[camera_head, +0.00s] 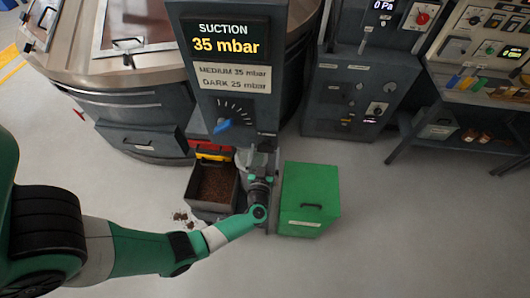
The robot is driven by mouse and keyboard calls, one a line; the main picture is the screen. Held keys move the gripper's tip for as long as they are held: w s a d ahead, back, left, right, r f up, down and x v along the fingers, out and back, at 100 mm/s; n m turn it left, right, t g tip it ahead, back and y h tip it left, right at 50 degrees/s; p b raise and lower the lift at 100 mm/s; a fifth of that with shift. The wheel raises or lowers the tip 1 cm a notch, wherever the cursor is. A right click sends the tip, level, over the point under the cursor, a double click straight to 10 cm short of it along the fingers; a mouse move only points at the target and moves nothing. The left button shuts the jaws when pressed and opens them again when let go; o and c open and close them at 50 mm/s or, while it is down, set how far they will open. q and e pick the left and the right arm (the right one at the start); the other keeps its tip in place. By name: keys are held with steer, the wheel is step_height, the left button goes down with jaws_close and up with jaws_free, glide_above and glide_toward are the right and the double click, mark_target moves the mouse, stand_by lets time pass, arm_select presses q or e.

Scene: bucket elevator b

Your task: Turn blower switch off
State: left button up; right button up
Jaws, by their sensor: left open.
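No switch in view has a label that I can read as the blower's. A grey control column carries a suction display (226,41) reading 35 mbar. Below it is a dial with a blue pointer knob (222,126), turned toward the lower left. A dark cabinet (352,105) at the back right bears small knobs and switches, and a red knob (422,18) sits above it beside a 0 Pa readout. My left gripper (262,163) is open below the suction column, between a bin and a green box. Its fingertips are small and hard to make out. My right gripper is out of view.
A dark bin of brown granules (213,184) stands left of my left gripper, with some spilled on the floor. A green lidded box (309,198) stands to the right. A large round machine (130,85) fills the upper left. A workbench (470,90) stands far right. The front right floor is clear.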

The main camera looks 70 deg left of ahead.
arm_select(q)
steer(key=c, duration=1.2)
steer(key=shift+c, duration=0.2)
steer(key=shift+n, duration=0.3)
steer(key=n, duration=0.3)
steer(key=shift+n, duration=0.3)
steer(key=n, duration=0.4)
steer(key=shift+s, duration=0.15)
steer(key=n+b, duration=0.1)
steer(key=n, duration=0.4)
steer(key=shift+a+f, duration=0.1)
steer(key=shift+f, duration=0.05)
steer(key=shift+n+b, duration=0.75)
steer(key=shift+n, duration=1.55)
steer(key=o, duration=1.2)
